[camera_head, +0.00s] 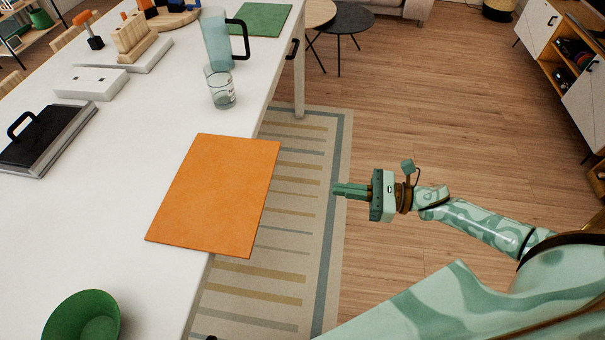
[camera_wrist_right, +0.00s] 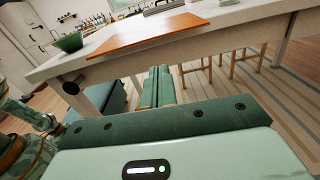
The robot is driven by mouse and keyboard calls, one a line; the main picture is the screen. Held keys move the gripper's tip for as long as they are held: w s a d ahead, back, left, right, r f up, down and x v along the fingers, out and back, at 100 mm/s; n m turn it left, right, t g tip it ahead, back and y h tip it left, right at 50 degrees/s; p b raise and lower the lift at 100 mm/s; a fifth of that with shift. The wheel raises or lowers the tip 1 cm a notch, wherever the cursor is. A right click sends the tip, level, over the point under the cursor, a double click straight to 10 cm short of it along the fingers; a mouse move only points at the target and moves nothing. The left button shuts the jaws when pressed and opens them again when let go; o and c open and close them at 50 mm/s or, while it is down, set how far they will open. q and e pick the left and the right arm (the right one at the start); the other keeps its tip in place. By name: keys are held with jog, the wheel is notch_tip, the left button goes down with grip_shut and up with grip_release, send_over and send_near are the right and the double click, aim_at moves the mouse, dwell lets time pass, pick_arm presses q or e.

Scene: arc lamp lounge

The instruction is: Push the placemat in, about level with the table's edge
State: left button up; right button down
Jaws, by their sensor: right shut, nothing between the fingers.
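The orange placemat (camera_head: 216,194) lies flat on the white table (camera_head: 128,160), with its right part sticking out past the table's right edge. In the right wrist view the placemat (camera_wrist_right: 150,34) shows above the fingers, overhanging the table's near edge. My right gripper (camera_head: 336,190) is shut and empty. It is off the table, to the right of the placemat and apart from it, pointing left toward the overhanging side. Its fingers also show in the right wrist view (camera_wrist_right: 159,72), lower than the tabletop there. My left gripper is not in view.
A green bowl (camera_head: 83,318) stands at the table's near end. A glass (camera_head: 221,88) and a blue pitcher (camera_head: 216,40) stand beyond the placemat. A black-handled press (camera_head: 45,140) lies at left. Open floor with a striped rug (camera_head: 300,215) lies right of the table.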

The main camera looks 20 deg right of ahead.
jog(key=p, duration=0.1)
send_near(260, 178)
jog(key=x, duration=0.4)
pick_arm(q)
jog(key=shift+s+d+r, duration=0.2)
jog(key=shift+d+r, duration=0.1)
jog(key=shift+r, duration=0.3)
pick_arm(e)
jog(key=shift+a+f+n, duration=0.15)
jog(key=shift+a+n, duration=0.05)
jog(key=shift+n, duration=0.1)
jog(key=shift+w, duration=0.1)
